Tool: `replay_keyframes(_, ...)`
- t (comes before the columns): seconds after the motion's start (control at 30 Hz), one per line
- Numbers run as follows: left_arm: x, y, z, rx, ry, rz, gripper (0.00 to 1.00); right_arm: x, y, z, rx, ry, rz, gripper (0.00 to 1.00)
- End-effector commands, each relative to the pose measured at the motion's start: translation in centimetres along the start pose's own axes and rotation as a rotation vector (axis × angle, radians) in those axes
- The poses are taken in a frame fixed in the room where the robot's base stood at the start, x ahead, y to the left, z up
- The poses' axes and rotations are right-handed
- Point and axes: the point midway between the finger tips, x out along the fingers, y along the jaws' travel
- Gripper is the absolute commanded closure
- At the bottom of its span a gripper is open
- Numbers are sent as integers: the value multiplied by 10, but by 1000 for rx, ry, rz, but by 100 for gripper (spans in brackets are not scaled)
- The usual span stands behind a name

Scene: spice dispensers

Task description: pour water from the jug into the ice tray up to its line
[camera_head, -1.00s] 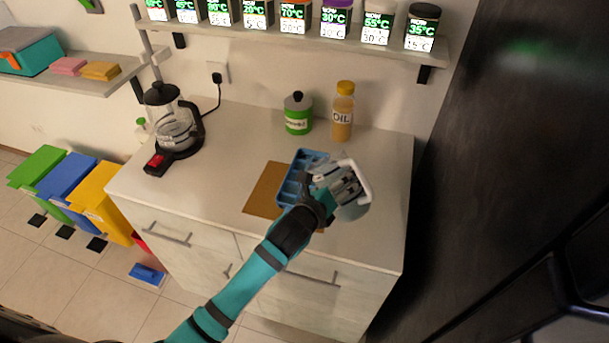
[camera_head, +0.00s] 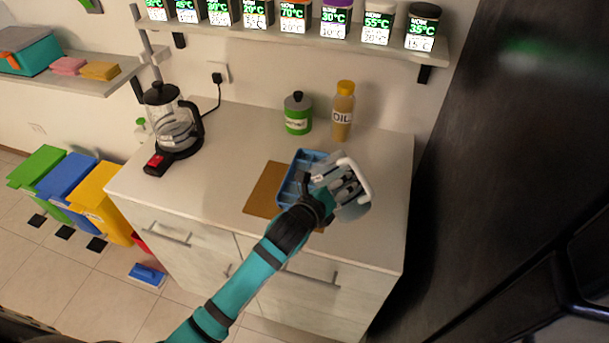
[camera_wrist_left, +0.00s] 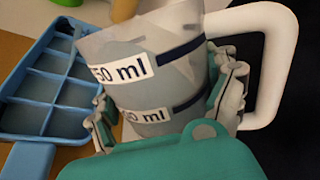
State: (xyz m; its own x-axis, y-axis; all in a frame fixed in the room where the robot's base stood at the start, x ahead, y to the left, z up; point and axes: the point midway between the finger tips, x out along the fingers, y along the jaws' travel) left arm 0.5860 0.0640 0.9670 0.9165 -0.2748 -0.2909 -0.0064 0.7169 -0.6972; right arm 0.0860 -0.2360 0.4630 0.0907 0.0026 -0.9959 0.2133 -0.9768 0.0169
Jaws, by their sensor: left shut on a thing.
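The blue ice tray (camera_head: 287,191) lies on the brown board on the counter. Its several compartments also show in the left wrist view (camera_wrist_left: 45,75), where they look grey-blue inside; I cannot make out a fill line. My left gripper (camera_head: 338,186) is shut on the jug (camera_head: 352,209), just right of and above the tray. In the left wrist view the clear jug (camera_wrist_left: 150,45) has a white handle, dark bands and "ml" labels, and sits between the fingers (camera_wrist_left: 170,105). It looks tilted toward the tray. I cannot tell whether water is flowing. My right gripper is not in view.
A brown board (camera_head: 262,195) lies under the tray. A kettle (camera_head: 173,122) stands at the counter's left, a green jar (camera_head: 298,115) and an oil bottle (camera_head: 342,115) at the back. A dark tall surface (camera_head: 500,130) borders the right. The counter's middle left is clear.

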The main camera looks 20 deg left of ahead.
Motion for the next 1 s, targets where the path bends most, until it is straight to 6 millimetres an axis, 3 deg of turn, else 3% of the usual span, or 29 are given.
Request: replay_keyframes(1.0,0,-1,2,-34,10,-5,73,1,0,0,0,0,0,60)
